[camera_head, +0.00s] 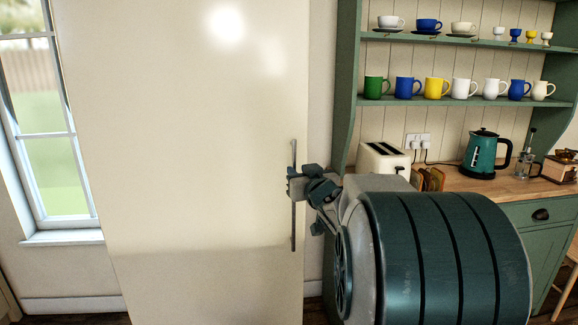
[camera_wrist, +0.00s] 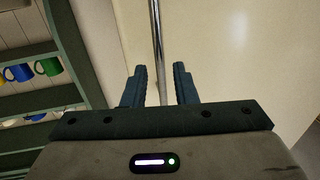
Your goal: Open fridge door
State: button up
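The fridge (camera_head: 180,150) is tall and cream-coloured, and its door looks closed. A thin vertical metal bar handle (camera_head: 293,225) runs along the right edge of the door. My gripper (camera_head: 296,186) is at the middle of the handle's height. In the wrist view the handle (camera_wrist: 157,40) runs down between the two dark fingers of my gripper (camera_wrist: 160,87). The fingers are apart, with a gap on either side of the bar. The door surface (camera_wrist: 235,60) lies beyond the fingertips.
A green dresser (camera_head: 346,90) with cups stands right of the fridge. Its counter (camera_head: 455,182) holds a toaster (camera_head: 383,158), a green kettle (camera_head: 482,153) and a glass press (camera_head: 524,165). A window (camera_head: 50,150) is at the left.

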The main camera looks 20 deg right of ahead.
aim_at(295, 167)
jog(key=shift+w+d, duration=0.15)
jog(key=shift+w, duration=2.05)
grip_shut()
